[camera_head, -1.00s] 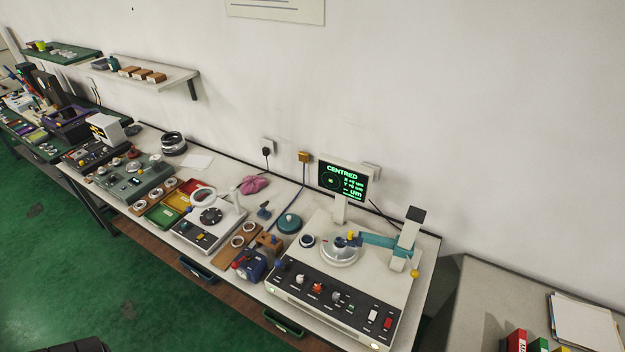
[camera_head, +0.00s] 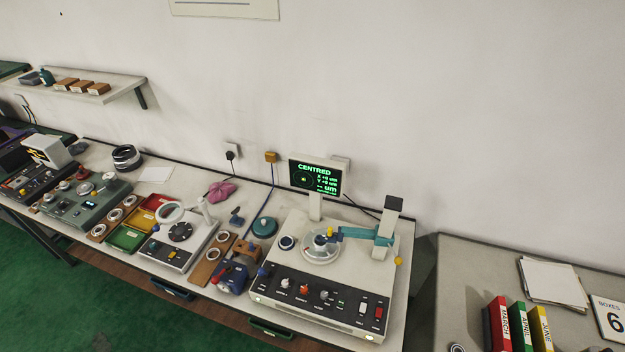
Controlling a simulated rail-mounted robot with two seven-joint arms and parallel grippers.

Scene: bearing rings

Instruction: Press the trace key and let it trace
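The white measuring machine (camera_head: 268,268) stands at the right end of the long bench, with a dark key panel (camera_head: 318,297) along its front. The panel carries several knobs, a white key (camera_head: 362,307) and a red key (camera_head: 378,312); which one is the trace key is too small to read. A round turntable (camera_head: 320,248) sits on top, with a teal arm (camera_head: 358,235) reaching over it from a column. The screen (camera_head: 316,178) reads CENTRED in green. Neither of my grippers shows in the head view.
A second bench (camera_head: 450,262) at the right holds papers (camera_head: 553,282), red, green and yellow binders (camera_head: 497,325) and a card with a 6 (camera_head: 609,318). Left of the machine are colored trays (camera_head: 126,238), a ring-light device (camera_head: 172,238) and a blue motor-like part (camera_head: 232,278).

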